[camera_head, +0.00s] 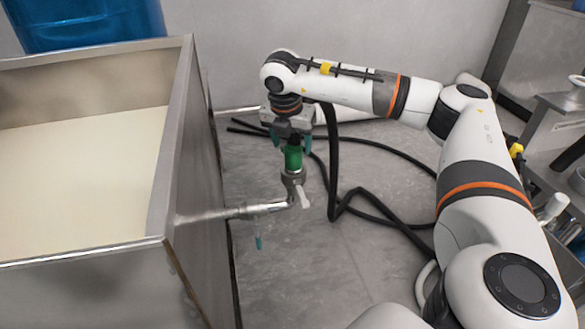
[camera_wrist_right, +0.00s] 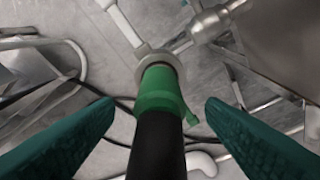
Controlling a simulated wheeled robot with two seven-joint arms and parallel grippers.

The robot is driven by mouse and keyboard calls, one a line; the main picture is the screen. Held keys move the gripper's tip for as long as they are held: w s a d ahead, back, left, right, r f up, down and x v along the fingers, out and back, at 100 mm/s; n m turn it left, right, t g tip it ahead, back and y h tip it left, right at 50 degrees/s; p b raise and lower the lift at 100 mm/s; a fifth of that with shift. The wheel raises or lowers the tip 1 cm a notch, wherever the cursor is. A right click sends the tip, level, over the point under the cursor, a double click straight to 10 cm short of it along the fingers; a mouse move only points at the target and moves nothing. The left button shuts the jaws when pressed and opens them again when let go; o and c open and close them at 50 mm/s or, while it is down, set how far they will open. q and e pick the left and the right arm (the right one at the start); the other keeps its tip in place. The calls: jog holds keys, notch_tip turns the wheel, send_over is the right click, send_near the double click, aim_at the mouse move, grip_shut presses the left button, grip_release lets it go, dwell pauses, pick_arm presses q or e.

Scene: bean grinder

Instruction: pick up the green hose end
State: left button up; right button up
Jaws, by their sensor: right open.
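The green hose end (camera_head: 293,158) sits upright on the metal valve fitting (camera_head: 292,180) at the end of a pipe from the tank. My right gripper (camera_head: 291,141) is directly above it, pointing down, with its teal fingers apart. In the right wrist view, the green hose end (camera_wrist_right: 160,92) and its black hose (camera_wrist_right: 157,145) lie between the two open fingers (camera_wrist_right: 160,112). There is a visible gap on each side. My left gripper is not in view.
A steel tank (camera_head: 172,150) with pale contents stands at the left, with a blue container (camera_head: 85,22) behind it. Its pipe (camera_head: 225,214) reaches out to the valve, which has a white handle (camera_head: 303,196). Black hoses (camera_head: 345,208) lie on the grey floor (camera_head: 300,270). Equipment (camera_head: 560,120) stands at the right.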

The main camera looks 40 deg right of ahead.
aim_at(294, 156)
jog(key=b+x, duration=0.2)
jog(key=x, duration=0.4)
jog(key=shift+d+b, duration=0.1)
jog(key=shift+b, duration=0.25)
jog(key=shift+d+f, duration=0.1)
jog(key=shift+f, duration=0.2)
jog(key=shift+r, duration=0.1)
jog(key=c, duration=1.4)
